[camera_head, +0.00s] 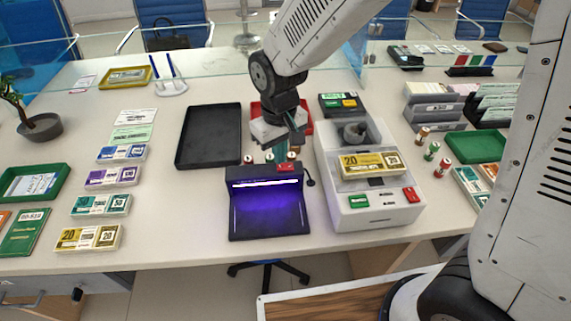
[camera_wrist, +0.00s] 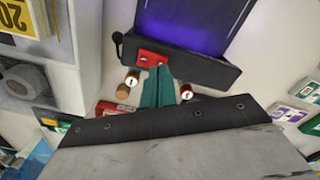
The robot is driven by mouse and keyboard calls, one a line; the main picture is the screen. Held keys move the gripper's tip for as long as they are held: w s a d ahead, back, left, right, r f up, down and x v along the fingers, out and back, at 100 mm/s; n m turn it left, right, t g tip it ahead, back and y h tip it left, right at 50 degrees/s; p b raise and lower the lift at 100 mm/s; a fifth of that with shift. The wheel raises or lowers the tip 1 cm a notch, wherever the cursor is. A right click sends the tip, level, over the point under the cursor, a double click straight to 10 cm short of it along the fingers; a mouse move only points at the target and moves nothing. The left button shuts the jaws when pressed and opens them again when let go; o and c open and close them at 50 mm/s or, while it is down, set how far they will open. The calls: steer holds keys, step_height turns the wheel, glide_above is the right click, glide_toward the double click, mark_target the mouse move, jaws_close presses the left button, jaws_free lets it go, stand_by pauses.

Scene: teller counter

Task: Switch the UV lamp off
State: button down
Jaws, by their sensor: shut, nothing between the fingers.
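The UV lamp (camera_head: 268,222) is a black open-fronted box on the counter. Its tube is lit, with a purple glow inside; the glow also shows in the wrist view (camera_wrist: 190,22). A red rocker switch (camera_head: 286,167) sits on the lamp's top, towards the right. In the wrist view the switch (camera_wrist: 150,58) is right at the tips of my gripper (camera_wrist: 158,70). My gripper (camera_head: 281,155) is shut and empty, its teal fingers pointing down behind or over the switch. I cannot tell whether they touch it.
The white and grey counting machine (camera_head: 345,210) stands close to the lamp's right. Several coin rolls (camera_wrist: 128,90) stand just behind the lamp, beside my fingers. A black tray (camera_head: 208,137) lies to the back left. Banknote bundles (camera_head: 88,238) line the left; counter between them and the lamp is clear.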

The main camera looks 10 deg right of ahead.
mark_target(281, 166)
steer(key=shift+f, duration=0.95)
stand_by(0.8)
steer(key=shift+r, duration=3.55)
steer(key=s+d+r+m, duration=0.2)
steer(key=s+d+r, duration=0.4)
steer(key=s+d, duration=0.3)
steer(key=s+d+r+m+t, duration=0.1)
steer(key=s+d+r+m, duration=0.2)
steer(key=s+d+r, duration=0.3)
steer(key=s+d, duration=0.4)
steer(key=d, duration=0.1)
steer(key=shift+s+d+r+m, duration=0.15)
steer(key=shift+s+d+m, duration=0.15)
steer(key=shift+d, duration=0.1)
